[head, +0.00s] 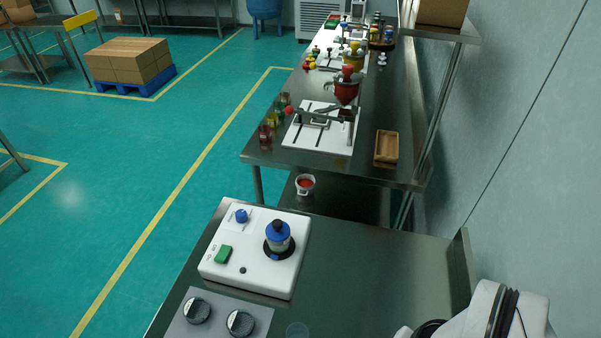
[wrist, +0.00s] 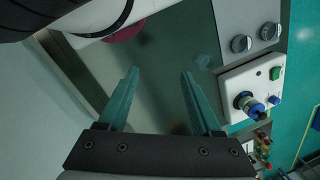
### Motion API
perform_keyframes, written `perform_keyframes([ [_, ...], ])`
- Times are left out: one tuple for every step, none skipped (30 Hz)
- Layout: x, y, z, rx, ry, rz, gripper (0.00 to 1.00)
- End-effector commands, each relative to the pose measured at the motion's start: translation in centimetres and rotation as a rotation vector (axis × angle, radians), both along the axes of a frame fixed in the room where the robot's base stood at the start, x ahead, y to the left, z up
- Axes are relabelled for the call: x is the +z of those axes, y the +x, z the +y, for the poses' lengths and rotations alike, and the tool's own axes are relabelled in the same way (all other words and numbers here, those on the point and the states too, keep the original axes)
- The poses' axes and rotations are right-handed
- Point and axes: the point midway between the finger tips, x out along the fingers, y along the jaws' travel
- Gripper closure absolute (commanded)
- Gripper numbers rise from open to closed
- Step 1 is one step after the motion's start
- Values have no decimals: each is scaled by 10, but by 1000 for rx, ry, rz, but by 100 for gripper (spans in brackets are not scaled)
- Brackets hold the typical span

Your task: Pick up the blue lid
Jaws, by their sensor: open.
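The blue lid (head: 278,231) sits on top of a small clear container on the white sieve unit (head: 222,272), over a dark round seat. In the wrist view the container with its blue lid (wrist: 256,110) is at the right. My gripper (wrist: 160,74) is open, with nothing between its two teal fingers. It is well to the left of the lid in the wrist view, over the bare steel table. The fingers are not visible in the head view.
The unit also carries a blue knob (head: 241,215) and a green switch (head: 223,254). Two dark dials (head: 240,322) sit on a grey panel in front. A faint clear round item (head: 297,330) is near the front edge. The steel table (head: 370,270) is bare right of the unit.

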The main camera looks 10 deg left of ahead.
Motion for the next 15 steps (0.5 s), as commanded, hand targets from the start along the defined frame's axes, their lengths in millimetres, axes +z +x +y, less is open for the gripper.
perform_keyframes([
  [0, 0, 0, 0, 0, 0, 34],
  [0, 0, 0, 0, 0, 0, 34],
  [0, 1, 1, 2, 1, -2, 34],
  [-1, 5, 3, 9, 6, -9, 34],
  [-2, 12, 7, 24, 14, -25, 34],
  [-6, 27, 18, 47, 34, -59, 34],
  [-9, 43, 29, 71, 53, -97, 34],
  [-13, 61, 45, 89, 78, -143, 34],
  [-20, 89, 69, 106, 112, -214, 34],
  [-26, 110, 90, 109, 136, -271, 34],
  [-33, 130, 110, 102, 154, -330, 34],
  [-42, 153, 134, 83, 167, -406, 34],
  [-50, 169, 151, 63, 168, -464, 34],
  [-59, 182, 166, 41, 161, -522, 34],
  [-71, 197, 182, 10, 137, -602, 34],
])
